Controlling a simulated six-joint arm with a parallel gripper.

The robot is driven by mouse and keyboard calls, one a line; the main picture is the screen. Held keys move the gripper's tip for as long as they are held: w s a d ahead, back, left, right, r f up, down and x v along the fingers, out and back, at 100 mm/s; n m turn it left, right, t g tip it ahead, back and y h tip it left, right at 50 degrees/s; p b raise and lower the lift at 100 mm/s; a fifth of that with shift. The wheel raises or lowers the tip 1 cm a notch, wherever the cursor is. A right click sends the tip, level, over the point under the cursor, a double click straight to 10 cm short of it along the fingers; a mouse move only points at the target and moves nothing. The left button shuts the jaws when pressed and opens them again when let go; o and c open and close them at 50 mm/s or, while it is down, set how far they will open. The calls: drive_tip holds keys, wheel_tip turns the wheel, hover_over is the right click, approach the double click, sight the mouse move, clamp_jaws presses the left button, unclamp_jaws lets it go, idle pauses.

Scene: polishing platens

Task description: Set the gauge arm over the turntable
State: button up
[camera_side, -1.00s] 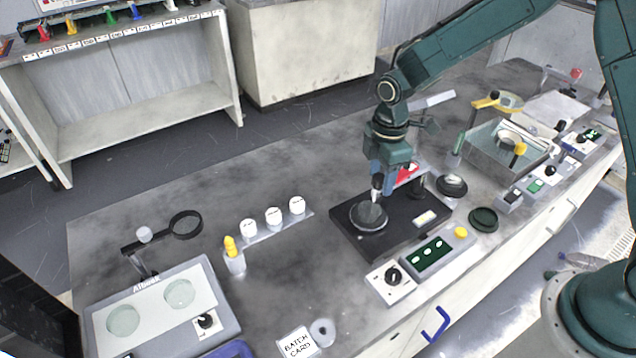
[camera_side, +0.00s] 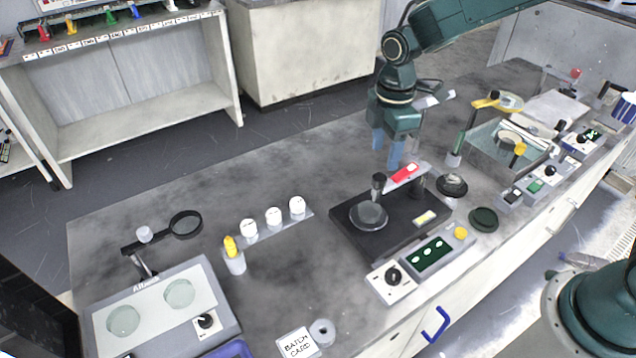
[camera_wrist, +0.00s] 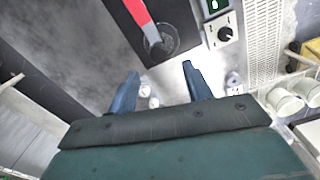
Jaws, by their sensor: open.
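The turntable (camera_side: 368,216) is a small round glassy disc on a black base (camera_side: 345,238) in the side view. The gauge arm (camera_side: 405,174), with a red top, runs from a dark post at the right and ends in a black knob (camera_side: 378,181) at the turntable's back edge. My gripper (camera_side: 387,152) is open and empty, above and behind the knob. Its two blue fingers (camera_wrist: 160,88) are spread apart in the wrist view, clear of the arm.
A control box (camera_side: 432,255) with a dial and yellow button stands in front of the base. White-capped jars (camera_side: 273,216) stand in a row at the left. A dark round pad (camera_side: 484,218) and a grey tray unit (camera_side: 500,155) are at the right. The back-left bench is clear.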

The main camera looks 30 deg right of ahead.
wheel_tip(320, 180, up, 7)
drive_tip(key=shift+f, duration=0.15)
idle(0.5)
drive_tip(key=s+d+r+m+t, duration=0.1)
drive_tip(key=s+d+r+m, duration=0.15)
drive_tip(key=s+r, duration=0.3)
drive_tip(key=s+d+r+m+t, duration=0.2)
drive_tip(key=s+r+m, duration=0.2)
drive_tip(key=s, duration=0.2)
drive_tip(key=s+d+m+t, duration=0.2)
drive_tip(key=s+m, duration=0.6)
drive_tip(key=s, duration=0.6)
drive_tip(key=shift+s+d+m+t, duration=0.2)
drive_tip(key=shift+d+m+t, duration=0.15)
drive_tip(key=shift+d, duration=0.2)
